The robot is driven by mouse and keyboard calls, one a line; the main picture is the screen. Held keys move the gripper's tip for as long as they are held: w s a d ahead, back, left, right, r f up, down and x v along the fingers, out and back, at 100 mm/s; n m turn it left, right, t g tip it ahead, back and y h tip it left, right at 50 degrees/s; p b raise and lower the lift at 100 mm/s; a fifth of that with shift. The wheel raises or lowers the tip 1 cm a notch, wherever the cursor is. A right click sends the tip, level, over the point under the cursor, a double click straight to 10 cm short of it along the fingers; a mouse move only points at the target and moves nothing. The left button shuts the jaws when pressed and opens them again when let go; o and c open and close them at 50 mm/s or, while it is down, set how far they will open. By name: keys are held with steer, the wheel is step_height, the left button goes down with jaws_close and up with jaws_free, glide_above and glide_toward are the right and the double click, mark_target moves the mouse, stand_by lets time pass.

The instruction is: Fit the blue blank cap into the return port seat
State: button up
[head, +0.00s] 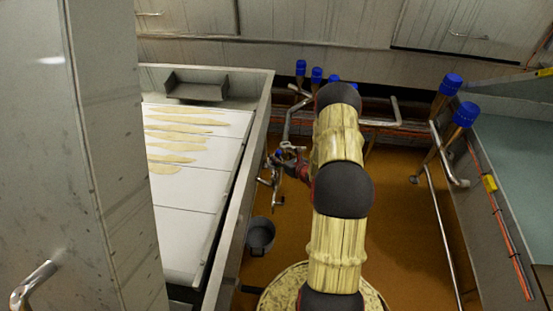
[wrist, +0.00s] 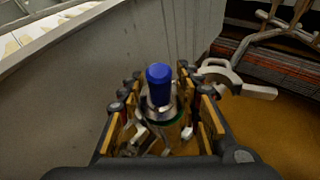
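A blue cap (wrist: 158,74) shows in the wrist view, upright above a metal collar, between the two fingers of my gripper (wrist: 158,80). Gaps show between the blue part and both fingers, which look spread. Whether they touch the metal lower down is hidden among the finger links. In the head view, my gripper (head: 274,170) is small, beyond the end of my arm and beside the steel table. A small blue spot (head: 278,153) shows close to it. I cannot tell which fitting is the return port seat.
The steel table (head: 238,165) with pale strips stands left of the gripper. A grey bucket (head: 260,235) is on the brown floor (head: 405,235). Several blue-topped fittings (head: 317,75) stand at the back, others (head: 465,114) at right. A curved metal pipe (wrist: 235,82) lies right of the fingers.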

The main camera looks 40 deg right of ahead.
jaws_close()
stand_by(0.3)
steer(key=shift+r, duration=0.15)
